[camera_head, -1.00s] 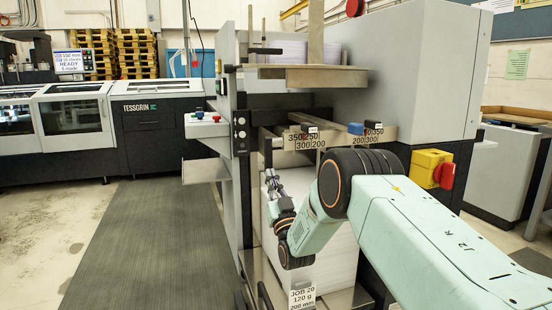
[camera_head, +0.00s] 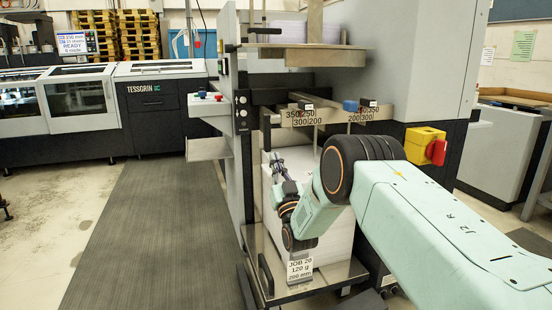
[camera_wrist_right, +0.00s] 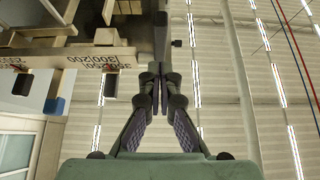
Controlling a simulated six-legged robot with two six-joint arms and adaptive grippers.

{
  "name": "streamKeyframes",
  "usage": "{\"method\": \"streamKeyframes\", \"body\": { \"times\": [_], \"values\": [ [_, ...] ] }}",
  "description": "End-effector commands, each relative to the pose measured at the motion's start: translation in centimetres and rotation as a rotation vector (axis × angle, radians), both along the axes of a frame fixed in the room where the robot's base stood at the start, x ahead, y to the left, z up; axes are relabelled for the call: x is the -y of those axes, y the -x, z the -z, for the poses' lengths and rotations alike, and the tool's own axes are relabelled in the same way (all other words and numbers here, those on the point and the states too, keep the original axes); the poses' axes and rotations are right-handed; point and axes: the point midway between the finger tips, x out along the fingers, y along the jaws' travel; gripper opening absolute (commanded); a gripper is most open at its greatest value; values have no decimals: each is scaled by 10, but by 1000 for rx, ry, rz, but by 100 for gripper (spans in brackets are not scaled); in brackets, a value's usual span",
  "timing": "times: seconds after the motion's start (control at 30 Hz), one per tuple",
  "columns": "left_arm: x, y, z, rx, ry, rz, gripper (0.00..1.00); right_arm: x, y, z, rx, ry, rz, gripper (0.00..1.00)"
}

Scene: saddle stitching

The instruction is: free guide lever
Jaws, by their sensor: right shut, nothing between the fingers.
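The guide levers sit on two number scales at the front of the grey machine. The left scale (camera_head: 304,118) carries a black lever (camera_head: 305,105). The right scale (camera_head: 370,115) carries a blue lever (camera_head: 350,105) and a black lever (camera_head: 368,103). My right gripper (camera_head: 275,160) is shut and empty, pointing up, below and left of the left scale and apart from every lever. Its closed fingers show in the right wrist view (camera_wrist_right: 157,85), with the blue lever (camera_wrist_right: 55,95) off to the left. My left gripper is not in view.
A paper stack (camera_head: 335,235) stands below the scales, behind my right forearm, on a pallet with a job label (camera_head: 300,268). A red and yellow switch (camera_head: 427,146) is right of the scales. A dark floor mat (camera_head: 150,230) is clear at left.

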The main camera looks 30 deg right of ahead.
Motion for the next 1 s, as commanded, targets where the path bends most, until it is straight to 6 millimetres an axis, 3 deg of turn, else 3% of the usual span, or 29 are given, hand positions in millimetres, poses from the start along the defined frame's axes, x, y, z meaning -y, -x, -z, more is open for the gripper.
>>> {"method": "streamKeyframes", "body": {
  "times": [0.2,0.4,0.6,1.0],
  "values": [
    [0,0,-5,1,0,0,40,-4,8,44,-6,2,-3,0],
    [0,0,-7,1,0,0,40,-5,14,73,-3,2,-2,0],
    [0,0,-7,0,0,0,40,-5,18,83,-1,2,-1,0],
    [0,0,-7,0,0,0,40,-6,20,84,-1,1,-2,0]
  ]
}}
